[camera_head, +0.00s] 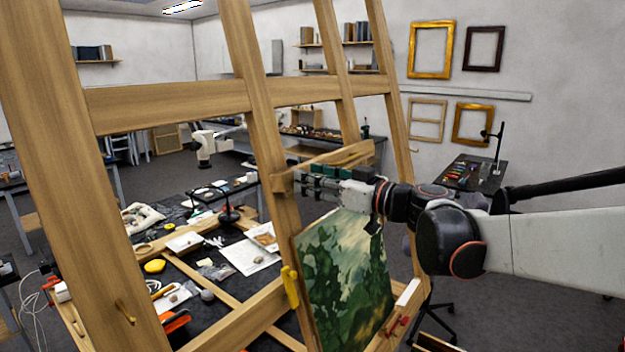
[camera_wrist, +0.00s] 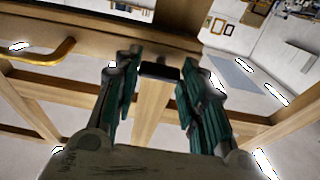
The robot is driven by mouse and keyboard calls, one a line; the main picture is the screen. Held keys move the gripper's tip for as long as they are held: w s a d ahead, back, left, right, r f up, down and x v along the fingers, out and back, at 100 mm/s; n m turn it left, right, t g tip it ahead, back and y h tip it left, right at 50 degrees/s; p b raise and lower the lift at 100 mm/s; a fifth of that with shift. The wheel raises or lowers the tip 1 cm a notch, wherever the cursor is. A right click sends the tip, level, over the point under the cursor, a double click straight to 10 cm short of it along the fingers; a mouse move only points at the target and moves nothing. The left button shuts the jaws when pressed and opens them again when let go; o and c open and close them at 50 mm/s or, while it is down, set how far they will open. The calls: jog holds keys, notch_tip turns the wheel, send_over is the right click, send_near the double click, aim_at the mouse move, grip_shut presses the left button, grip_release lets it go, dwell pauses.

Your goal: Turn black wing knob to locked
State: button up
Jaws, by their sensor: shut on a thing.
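The black wing knob (camera_wrist: 160,71) sits on the wooden easel, in the middle of the wrist view. It shows as a short dark bar with its face towards the camera. My gripper (camera_wrist: 156,68) has one green-padded finger on each side of it and is shut on it. In the head view my gripper (camera_head: 300,184) reaches in from the right to the easel's upright (camera_head: 268,145), just above the painting. There the fingers hide the knob. I see no locked mark in either view.
A green landscape painting (camera_head: 345,270) rests on the easel below my gripper. A yellow clamp (camera_head: 290,287) is at its left edge. A cluttered black worktable (camera_head: 215,290) stands behind the easel. In the wrist view a curved brass-coloured handle (camera_wrist: 45,53) is at left.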

jog(key=shift+m, duration=0.4)
jog(key=shift+w+a+r+m+g+h+b, duration=0.2)
jog(key=shift+m+g+h, duration=0.55)
jog(key=shift+m, duration=5.1)
jog(key=shift+s+d+r+m+g+h+b, duration=0.15)
jog(key=shift+r+m+g+h+b, duration=0.5)
jog(key=shift+m, duration=5.25)
jog(key=shift+w+a+f+m+g+h+p, duration=0.15)
jog(key=shift+m+g+h, duration=0.65)
jog(key=shift+m, duration=5.05)
jog(key=shift+s+t+h, duration=0.1)
jog(key=shift+t+h, duration=0.2)
